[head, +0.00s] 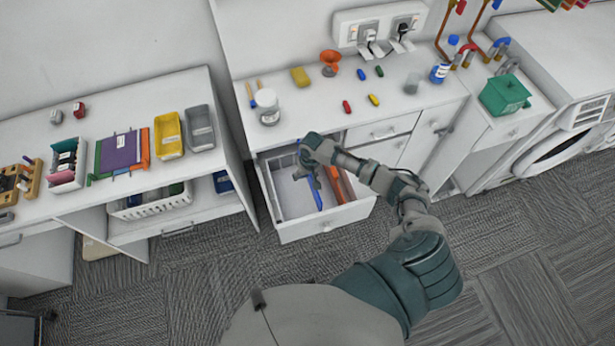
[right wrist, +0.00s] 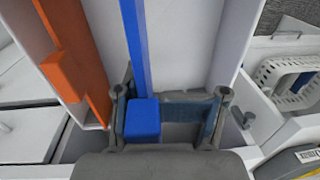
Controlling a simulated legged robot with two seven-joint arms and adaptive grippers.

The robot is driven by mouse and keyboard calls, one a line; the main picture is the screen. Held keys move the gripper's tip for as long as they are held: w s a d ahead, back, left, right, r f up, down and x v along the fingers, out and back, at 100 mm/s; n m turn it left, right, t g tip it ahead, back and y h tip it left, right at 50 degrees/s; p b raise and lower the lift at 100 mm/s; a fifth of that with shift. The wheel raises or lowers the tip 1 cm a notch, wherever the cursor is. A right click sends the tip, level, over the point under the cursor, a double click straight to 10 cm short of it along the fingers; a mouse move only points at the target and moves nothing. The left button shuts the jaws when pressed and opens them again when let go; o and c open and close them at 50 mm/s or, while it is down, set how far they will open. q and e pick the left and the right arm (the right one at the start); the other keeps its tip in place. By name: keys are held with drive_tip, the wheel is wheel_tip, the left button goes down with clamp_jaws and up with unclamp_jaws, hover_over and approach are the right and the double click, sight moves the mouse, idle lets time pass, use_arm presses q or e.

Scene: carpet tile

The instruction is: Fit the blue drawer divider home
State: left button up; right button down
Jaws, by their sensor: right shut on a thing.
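The blue drawer divider (head: 317,194) shows in the head view as a thin blue strip inside the open drawer (head: 295,234), partly hidden by my right arm. In the right wrist view, the blue divider (right wrist: 143,118) has a block-shaped near end and a narrow bar running away from it. My right gripper (head: 310,168) is over the drawer and shut on the divider; its fingers (right wrist: 170,108) show around the block end in the wrist view. Whether the divider touches the drawer floor or sits in any slot cannot be told. My left gripper is not in view.
An orange divider (head: 342,186) stands beside the blue one; it also shows in the wrist view (right wrist: 68,70). A white counter (head: 310,108) with small items is above the drawer. A shelf unit (head: 105,206) with a white basket (head: 150,206) stands to the left.

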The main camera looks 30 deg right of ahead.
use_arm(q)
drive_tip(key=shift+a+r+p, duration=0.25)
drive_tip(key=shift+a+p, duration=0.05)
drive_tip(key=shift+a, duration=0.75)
use_arm(e)
drive_tip(key=shift+w+a, duration=0.2)
drive_tip(key=shift+a, duration=0.75)
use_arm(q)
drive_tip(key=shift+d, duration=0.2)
use_arm(e)
drive_tip(key=shift+d+f, duration=0.1)
drive_tip(key=shift+d, duration=0.1)
